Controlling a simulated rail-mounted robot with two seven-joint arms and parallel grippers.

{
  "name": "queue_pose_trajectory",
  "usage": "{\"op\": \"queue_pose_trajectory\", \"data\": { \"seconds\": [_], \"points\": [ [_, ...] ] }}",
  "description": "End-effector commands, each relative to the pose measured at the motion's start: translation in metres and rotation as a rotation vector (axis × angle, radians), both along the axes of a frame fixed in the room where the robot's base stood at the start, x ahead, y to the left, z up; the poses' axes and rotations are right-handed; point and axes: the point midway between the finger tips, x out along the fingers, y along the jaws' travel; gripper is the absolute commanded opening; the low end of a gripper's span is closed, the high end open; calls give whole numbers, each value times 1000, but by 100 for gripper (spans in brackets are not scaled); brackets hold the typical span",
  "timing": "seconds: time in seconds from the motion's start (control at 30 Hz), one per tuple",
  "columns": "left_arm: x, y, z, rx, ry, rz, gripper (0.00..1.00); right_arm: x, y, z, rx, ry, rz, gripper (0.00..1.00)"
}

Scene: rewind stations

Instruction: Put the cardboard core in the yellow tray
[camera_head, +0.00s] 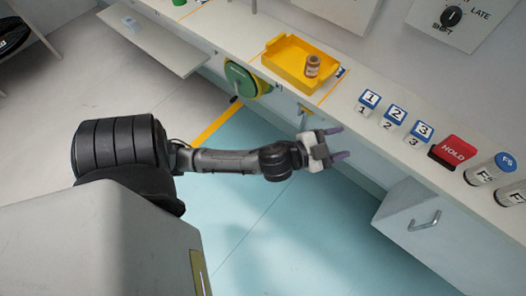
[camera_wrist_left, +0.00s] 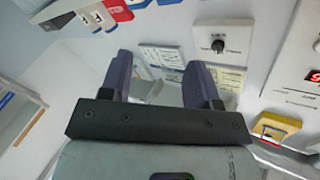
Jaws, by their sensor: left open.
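The yellow tray (camera_head: 284,52) sits on the long white counter at the top of the head view. A small brown cylinder with a pale band, which looks like the cardboard core (camera_head: 312,66), stands upright at the right side of the tray, apparently inside it. My left gripper (camera_head: 340,143) is open and empty, out in front of the counter and below the tray in the picture. Its two purple fingers also show spread apart in the left wrist view (camera_wrist_left: 161,68), with nothing between them. My right gripper is in neither view.
Blue-topped numbered blocks (camera_head: 396,114), a red HOLD block (camera_head: 453,150) and labelled cylinders (camera_head: 490,169) line the counter to the right. A drawer with a handle (camera_head: 424,222) juts out below. A green round object (camera_head: 240,80) is by the counter front.

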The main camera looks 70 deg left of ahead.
Motion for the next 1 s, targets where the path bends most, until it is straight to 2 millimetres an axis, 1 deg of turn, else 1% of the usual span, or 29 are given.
{"op": "queue_pose_trajectory", "data": {
  "seconds": [0.03, 0.07, 0.1, 0.17, 0.2, 0.27, 0.3, 0.4, 0.5, 0.63, 0.73, 1.0],
  "points": [
    [-16, 3, -29, -70, 137, 72, 56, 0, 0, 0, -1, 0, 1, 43],
    [-26, 4, -46, -106, 223, 110, 56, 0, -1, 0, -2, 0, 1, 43],
    [-41, 4, -67, -146, 337, 153, 56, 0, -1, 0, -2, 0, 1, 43],
    [-66, 1, -97, -200, 506, 201, 56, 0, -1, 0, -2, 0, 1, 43],
    [-83, -2, -113, -230, 613, 223, 56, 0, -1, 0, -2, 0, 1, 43],
    [-109, -10, -135, -268, 764, 241, 56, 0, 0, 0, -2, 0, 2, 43],
    [-126, -16, -146, -289, 853, 246, 56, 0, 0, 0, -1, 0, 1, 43],
    [-162, -29, -164, -328, 1039, 242, 56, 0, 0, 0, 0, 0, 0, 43],
    [-187, -40, -173, -351, 1163, 229, 56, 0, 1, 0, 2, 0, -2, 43],
    [-204, -47, -178, -365, 1248, 215, 56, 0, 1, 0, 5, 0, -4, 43],
    [-208, -49, -179, -368, 1268, 211, 56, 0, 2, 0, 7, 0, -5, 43],
    [-207, -48, -179, -367, 1266, 211, 56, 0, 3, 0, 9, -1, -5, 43]
  ]
}}
